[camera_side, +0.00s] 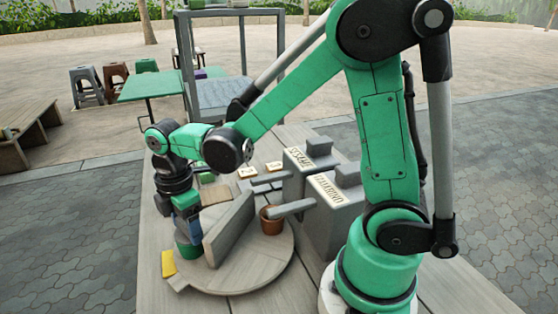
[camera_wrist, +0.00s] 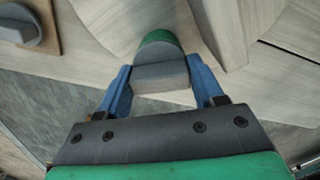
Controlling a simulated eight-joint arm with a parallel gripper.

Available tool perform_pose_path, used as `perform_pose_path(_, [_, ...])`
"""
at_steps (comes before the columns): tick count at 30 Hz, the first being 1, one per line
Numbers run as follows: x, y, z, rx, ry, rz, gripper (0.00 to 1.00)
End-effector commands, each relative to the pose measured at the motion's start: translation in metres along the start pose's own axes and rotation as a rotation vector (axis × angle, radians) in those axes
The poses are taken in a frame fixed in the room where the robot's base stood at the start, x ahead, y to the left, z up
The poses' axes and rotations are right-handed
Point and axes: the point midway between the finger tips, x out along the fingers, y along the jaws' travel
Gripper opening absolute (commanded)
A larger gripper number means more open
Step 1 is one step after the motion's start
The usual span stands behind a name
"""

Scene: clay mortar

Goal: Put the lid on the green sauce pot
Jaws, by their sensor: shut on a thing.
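The green sauce pot (camera_side: 188,249) stands near the left edge of the round board, beside a tall grey wall. It also shows in the wrist view (camera_wrist: 157,38), beyond my fingers. My gripper (camera_side: 191,226) is low, just above the pot. In the wrist view my gripper (camera_wrist: 161,68) has its blue fingers on either side of a grey block-like piece (camera_wrist: 160,76), and is shut on it. This piece looks like the lid. It overlaps the green pot in that view; I cannot tell whether it touches the rim.
The grey wall (camera_side: 228,232) is close to the right of the gripper. A brown pot (camera_side: 272,225), grey-lidded boxes (camera_side: 335,205) and a yellow piece (camera_side: 168,263) are nearby. A grey rounded thing lies on a tan board (camera_wrist: 44,38). The front of the round board (camera_side: 245,278) is clear.

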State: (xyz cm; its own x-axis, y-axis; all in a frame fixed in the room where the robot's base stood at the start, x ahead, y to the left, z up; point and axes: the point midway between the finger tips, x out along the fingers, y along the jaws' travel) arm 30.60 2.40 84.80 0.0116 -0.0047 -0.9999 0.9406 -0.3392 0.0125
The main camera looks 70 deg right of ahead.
Motion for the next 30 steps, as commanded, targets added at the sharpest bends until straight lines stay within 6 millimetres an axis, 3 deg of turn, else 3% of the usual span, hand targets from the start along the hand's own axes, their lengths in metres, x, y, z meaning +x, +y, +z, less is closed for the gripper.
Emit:
perform_pose_path(8, [0.0004, 0.0, 0.0, 0.0, 0.0, 0.0, 0.12])
perform_pose_path(9, [0.0004, 0.0, 0.0, 0.0, 0.0, 0.0, 0.64])
perform_pose_path(13, [0.0004, 0.0, 0.0, 0.0, 0.0, 0.0, 0.98])
perform_pose_path(30, [-0.0036, 0.0002, -0.0001, 0.0, 0.0, 0.0, 1.0])
